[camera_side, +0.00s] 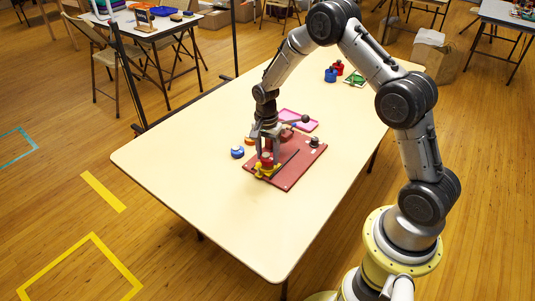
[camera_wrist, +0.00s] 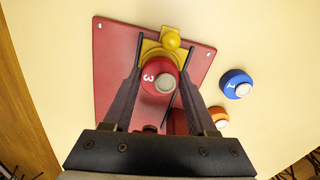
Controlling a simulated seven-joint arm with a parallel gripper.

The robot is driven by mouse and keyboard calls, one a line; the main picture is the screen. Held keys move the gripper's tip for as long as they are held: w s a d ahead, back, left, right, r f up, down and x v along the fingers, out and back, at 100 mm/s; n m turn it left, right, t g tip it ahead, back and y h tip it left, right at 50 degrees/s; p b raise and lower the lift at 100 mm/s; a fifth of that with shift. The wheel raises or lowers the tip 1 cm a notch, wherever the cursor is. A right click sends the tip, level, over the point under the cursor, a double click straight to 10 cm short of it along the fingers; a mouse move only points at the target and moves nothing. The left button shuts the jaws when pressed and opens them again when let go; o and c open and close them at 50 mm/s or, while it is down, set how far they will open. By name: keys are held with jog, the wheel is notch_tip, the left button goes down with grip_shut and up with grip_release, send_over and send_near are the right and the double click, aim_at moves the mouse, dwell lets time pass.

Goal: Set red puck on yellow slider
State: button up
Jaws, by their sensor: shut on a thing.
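The red puck (camera_wrist: 152,70), marked 3 with a pale round top, is between the two fingers of my gripper (camera_wrist: 160,80), which is shut on it. The yellow slider (camera_wrist: 171,40), with a round yellow knob, shows beyond and partly under the puck in the wrist view. In the side view the red puck (camera_side: 266,160) is low, directly above or on the yellow slider (camera_side: 265,172) at the near-left end of the red board (camera_side: 288,183). I cannot tell whether they touch. My gripper (camera_side: 267,157) points down there.
A blue puck (camera_wrist: 237,82) marked 1 and an orange puck (camera_wrist: 219,115) stand beside the board. A grey knob (camera_side: 314,142) stands on the board's far side. A pink tray (camera_side: 305,123) lies behind. Blue (camera_side: 330,76) and red items stand farther back. The table's near end is clear.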

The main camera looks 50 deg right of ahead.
aim_at(266, 157)
jog(key=shift+f, duration=0.65)
jog(key=o, duration=1.1)
jog(key=shift+c, duration=0.2)
notch_tip(266, 157, up, 11)
jog(key=shift+w, duration=0.15)
dwell(0.3)
